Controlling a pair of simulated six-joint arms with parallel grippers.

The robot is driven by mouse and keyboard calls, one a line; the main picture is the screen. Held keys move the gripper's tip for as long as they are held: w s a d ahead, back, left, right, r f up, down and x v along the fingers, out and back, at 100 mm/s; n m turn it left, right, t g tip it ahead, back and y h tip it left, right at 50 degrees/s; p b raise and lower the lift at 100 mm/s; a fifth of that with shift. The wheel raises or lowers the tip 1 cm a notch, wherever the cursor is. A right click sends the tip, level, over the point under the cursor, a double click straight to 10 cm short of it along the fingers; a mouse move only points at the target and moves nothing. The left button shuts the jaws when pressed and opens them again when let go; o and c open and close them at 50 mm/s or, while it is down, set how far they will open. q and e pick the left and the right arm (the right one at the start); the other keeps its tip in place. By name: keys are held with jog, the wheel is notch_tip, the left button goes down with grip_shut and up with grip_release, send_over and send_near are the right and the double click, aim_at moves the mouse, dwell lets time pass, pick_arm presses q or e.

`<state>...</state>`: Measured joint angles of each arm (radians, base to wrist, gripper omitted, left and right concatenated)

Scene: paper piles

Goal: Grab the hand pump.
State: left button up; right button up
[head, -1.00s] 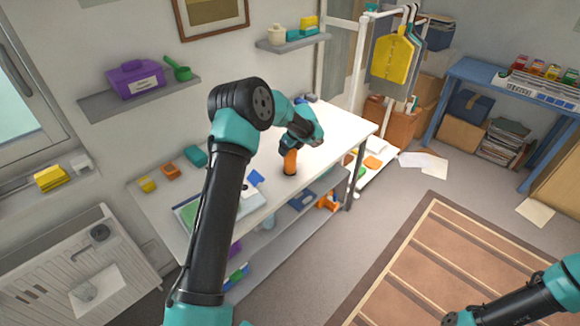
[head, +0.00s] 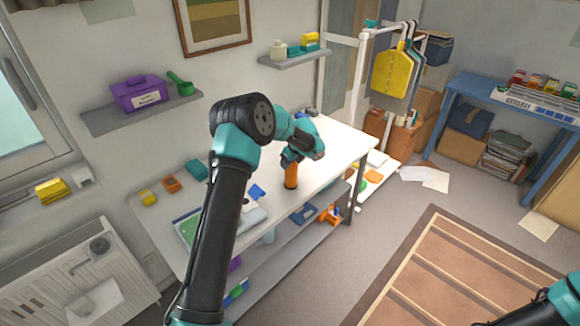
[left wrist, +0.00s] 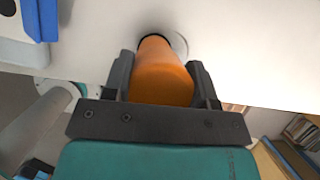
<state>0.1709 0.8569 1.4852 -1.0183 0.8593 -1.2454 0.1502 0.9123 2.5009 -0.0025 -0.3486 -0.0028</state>
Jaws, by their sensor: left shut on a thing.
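The hand pump (head: 291,176) is orange with a dark lower end. It stands upright at the front edge of the white table (head: 330,145). It also shows in the left wrist view as a large orange body (left wrist: 162,80) between the two dark fingers. My left gripper (head: 291,160) is shut on it, one finger on each side, coming from above. In the left wrist view the gripper (left wrist: 160,66) hides part of the pump. I cannot tell whether the pump's lower end touches the table. My right gripper is outside both views.
Left of the pump lie a blue item (head: 257,191) and a green-and-grey item (head: 188,228). Small yellow, orange and teal boxes (head: 196,169) line the table's back. A lower shelf (head: 265,262) holds more items. The tabletop right of the pump is mostly clear.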

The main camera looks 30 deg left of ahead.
pick_arm(q)
notch_tip(320, 180, up, 3)
jog(key=shift+f, duration=0.1)
jog(key=shift+s+d+r, duration=0.1)
jog(key=shift+s+r, duration=0.1)
jog(key=s+d+r, duration=0.1)
jog(key=s+d, duration=0.7)
jog(key=s, duration=0.5)
jog(key=shift+r, duration=0.2)
jog(key=shift+s+d, duration=0.1)
